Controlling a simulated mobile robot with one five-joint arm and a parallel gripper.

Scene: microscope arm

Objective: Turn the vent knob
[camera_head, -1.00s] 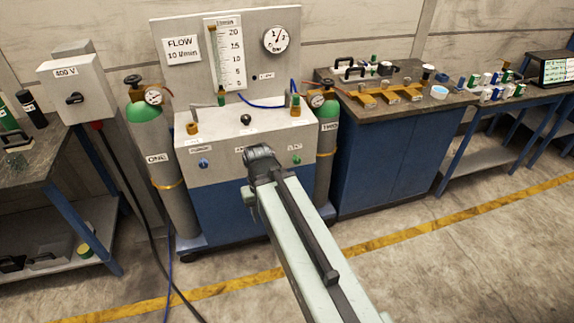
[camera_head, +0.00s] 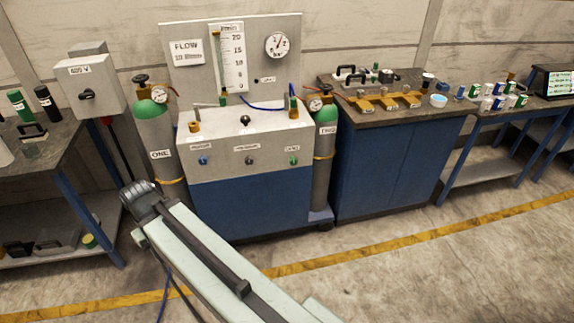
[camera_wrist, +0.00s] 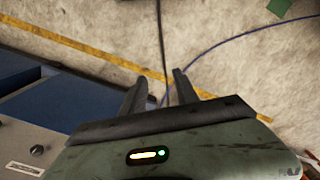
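The grey console (camera_head: 240,170) on a blue base has a row of front knobs: a blue knob (camera_head: 203,160), a dark knob (camera_head: 249,160) and a green knob (camera_head: 293,160). A black knob (camera_head: 245,119) is on its top. The labels are too small to read, so I cannot tell which is the vent knob. My gripper (camera_wrist: 159,73) is open and empty in the wrist view, over the floor. In the head view my arm's end is left of the console base, apart from it, and the fingers cannot be made out. One dark console knob (camera_wrist: 30,122) shows in the wrist view.
Gas cylinders (camera_head: 154,150) and (camera_head: 325,150) flank the console. A grey 400 V box (camera_head: 92,85) and a bench (camera_head: 60,150) are at left. A workbench (camera_head: 390,170) stands right. A blue cable (camera_wrist: 215,45) and a dark cable (camera_wrist: 160,40) cross the floor.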

